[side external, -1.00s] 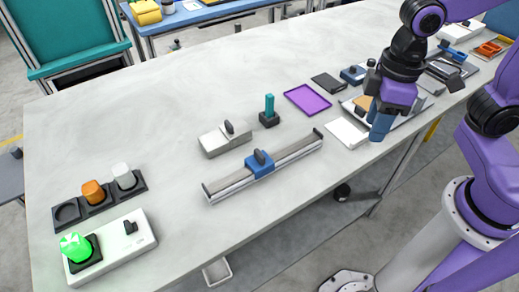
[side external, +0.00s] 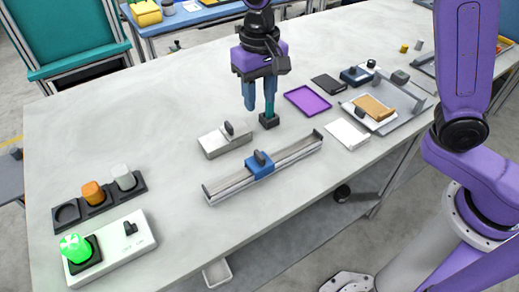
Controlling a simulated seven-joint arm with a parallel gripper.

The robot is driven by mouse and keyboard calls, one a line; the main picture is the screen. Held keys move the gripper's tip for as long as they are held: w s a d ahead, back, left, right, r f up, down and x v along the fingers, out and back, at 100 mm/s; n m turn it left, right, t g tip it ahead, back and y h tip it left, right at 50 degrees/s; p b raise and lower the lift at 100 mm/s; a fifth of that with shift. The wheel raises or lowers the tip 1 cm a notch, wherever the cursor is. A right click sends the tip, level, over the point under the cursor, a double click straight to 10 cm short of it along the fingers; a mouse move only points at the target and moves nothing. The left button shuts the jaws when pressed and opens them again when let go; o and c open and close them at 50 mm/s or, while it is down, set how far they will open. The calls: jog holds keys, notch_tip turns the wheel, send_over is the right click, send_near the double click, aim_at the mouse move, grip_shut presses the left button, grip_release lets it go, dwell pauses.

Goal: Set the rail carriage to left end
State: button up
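The rail carriage (side external: 260,167) is a blue block with a dark knob on top. It sits on a silver rail (side external: 293,153), near the middle and slightly toward the left end. The rail runs from lower left to upper right and has a raised stop at each end. My gripper (side external: 259,100) points down beyond the rail, apart from the carriage. Its two fingers are spread, with nothing seen held between them. The right finger overlaps a teal post in the picture; I cannot tell whether they touch.
The teal post (side external: 269,109) stands on a dark base beyond the rail. A grey box with a dark handle (side external: 224,140) is close behind the rail's left half. A purple tray (side external: 307,100) and white plate (side external: 347,135) lie right. A button panel (side external: 138,243) is front left.

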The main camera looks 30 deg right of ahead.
aim_at(259, 154)
notch_tip(259, 154, down, 17)
jog(key=shift+f, duration=0.15)
dwell(0.5)
grip_shut()
